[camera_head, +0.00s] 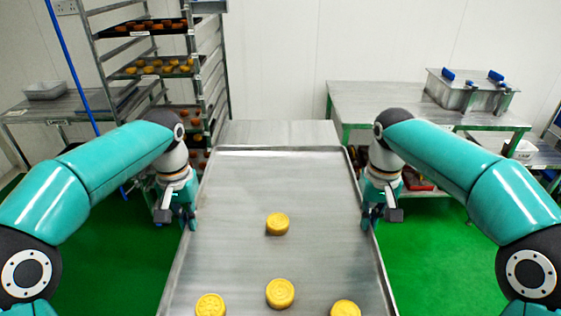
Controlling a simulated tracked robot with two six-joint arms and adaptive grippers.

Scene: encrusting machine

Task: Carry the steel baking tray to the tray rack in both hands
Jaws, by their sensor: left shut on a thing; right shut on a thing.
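The steel baking tray (250,190) is in front of me and runs out of the bottom of the view. Several round yellow pastries lie on it, one nearer the middle (277,223) and others along the bottom. My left gripper (188,222) is shut on the tray's left rim. My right gripper (368,222) is shut on the tray's right rim. The fingertips are partly hidden at the rims. The tray rack (222,85) stands at the back left, with several trays of baked pieces on its levels. My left arm covers its lower part.
A steel table (375,100) stands at the back right with a lidded steel container (465,93) on it. Green floor (425,265) shows clear on both sides.

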